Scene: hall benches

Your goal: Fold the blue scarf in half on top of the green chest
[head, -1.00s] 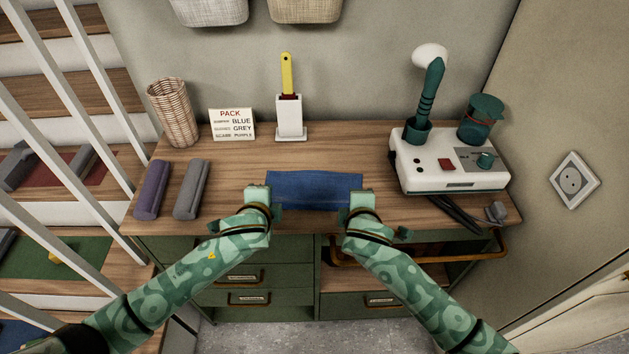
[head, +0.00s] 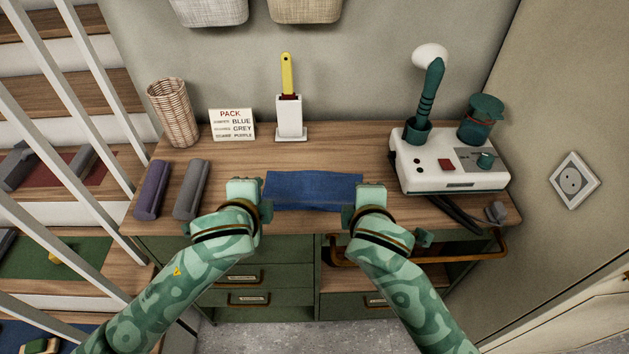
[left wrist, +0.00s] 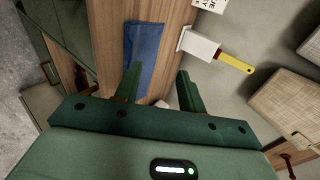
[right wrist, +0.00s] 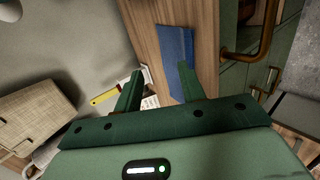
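The blue scarf (head: 313,189) lies as a flat, wide strip on the wooden top of the green chest (head: 340,147), near its front edge. It also shows in the left wrist view (left wrist: 146,48) and the right wrist view (right wrist: 174,50). I cannot tell how many layers it has. My left gripper (head: 264,198) is at the scarf's left end and my right gripper (head: 350,202) at its right end. In the wrist views the left fingers (left wrist: 158,84) and right fingers (right wrist: 160,85) are spread, with no cloth between them.
A purple roll (head: 152,190) and a grey roll (head: 191,189) lie left of the scarf. Behind stand a wicker basket (head: 174,113), a sign (head: 232,125) and a white holder (head: 290,118). A white machine (head: 450,165) stands right. Bare wood lies behind the scarf.

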